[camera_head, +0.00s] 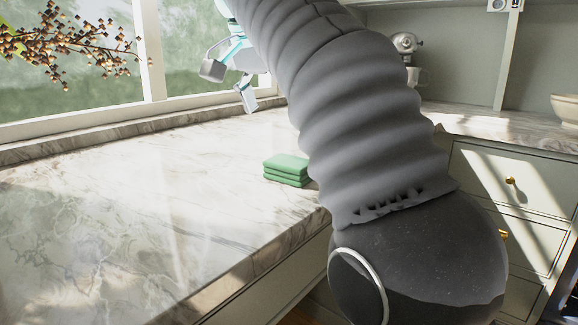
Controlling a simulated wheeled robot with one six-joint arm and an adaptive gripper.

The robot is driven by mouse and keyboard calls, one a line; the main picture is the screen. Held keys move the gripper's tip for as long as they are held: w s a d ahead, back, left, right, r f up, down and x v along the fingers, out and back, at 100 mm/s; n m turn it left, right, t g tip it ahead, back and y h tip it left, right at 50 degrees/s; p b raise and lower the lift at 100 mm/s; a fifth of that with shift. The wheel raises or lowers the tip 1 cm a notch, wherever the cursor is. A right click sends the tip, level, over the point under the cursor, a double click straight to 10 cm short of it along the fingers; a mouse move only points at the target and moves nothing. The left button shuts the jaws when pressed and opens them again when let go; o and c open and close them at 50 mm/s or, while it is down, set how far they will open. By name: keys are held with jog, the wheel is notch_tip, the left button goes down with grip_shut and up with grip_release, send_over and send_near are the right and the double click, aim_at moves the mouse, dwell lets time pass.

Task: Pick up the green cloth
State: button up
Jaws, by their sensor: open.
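The green cloth (287,168) is a folded stack lying flat on the marble counter, near the counter's front edge and close to the left side of my arm. Its right end is partly hidden behind my arm. My gripper (229,86) is in the upper middle of the view, up and to the left of the cloth, open and empty. Its fingers are spread above the counter near the window and are apart from the cloth.
The marble counter (130,215) is clear left of the cloth. A window ledge (100,132) runs along the back, with a berry branch (75,45) at upper left. A stand mixer (405,43), a white bowl (566,108) and drawers (505,160) are at right.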

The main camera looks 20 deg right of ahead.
aim_at(289, 161)
jog(key=b+x, duration=0.3)
jog(key=x, duration=0.9)
jog(key=shift+a, duration=0.1)
jog(key=c, duration=0.7)
